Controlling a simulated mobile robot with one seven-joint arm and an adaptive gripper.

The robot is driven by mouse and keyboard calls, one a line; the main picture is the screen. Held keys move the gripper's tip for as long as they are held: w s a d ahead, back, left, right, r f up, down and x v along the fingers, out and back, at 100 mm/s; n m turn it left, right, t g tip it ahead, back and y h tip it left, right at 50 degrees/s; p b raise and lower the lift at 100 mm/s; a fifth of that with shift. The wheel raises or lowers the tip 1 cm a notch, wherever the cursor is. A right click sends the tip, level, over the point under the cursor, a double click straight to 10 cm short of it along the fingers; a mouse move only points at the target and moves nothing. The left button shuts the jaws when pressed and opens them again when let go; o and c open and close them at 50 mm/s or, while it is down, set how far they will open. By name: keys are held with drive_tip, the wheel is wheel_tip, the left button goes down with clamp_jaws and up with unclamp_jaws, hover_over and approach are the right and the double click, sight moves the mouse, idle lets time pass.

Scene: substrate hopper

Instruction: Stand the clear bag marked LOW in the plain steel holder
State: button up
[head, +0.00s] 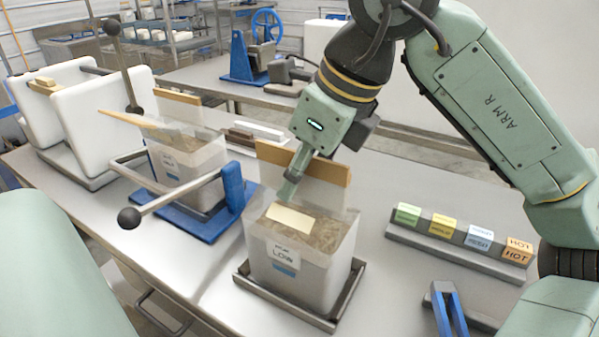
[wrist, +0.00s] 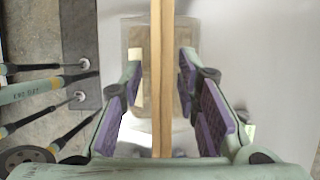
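The clear bag marked LOW (head: 305,262) stands upright within the low rim of the plain steel holder (head: 262,297). It holds brown substrate, and a pale block or card (head: 289,219) lies on top. A wooden bar (head: 330,170) runs along the bag's raised back edge. My gripper (head: 290,188) is over the bag at this bar. In the wrist view the bar (wrist: 162,80) passes between my two purple-padded fingers (wrist: 160,105), with a gap on each side. My gripper is open. Part of the bar is hidden behind my gripper in the head view.
Another clear bag (head: 185,168) stands in a blue holder (head: 237,190) to the left, with a ball-ended lever (head: 165,203) in front. Colored labelled blocks (head: 443,226) sit on a grey rack at right. A blue forked tool (head: 447,310) is at front right.

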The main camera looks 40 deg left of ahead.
drive_tip(key=shift+f, duration=0.1)
drive_tip(key=v, duration=1.2)
drive_tip(key=shift+s, duration=0.1)
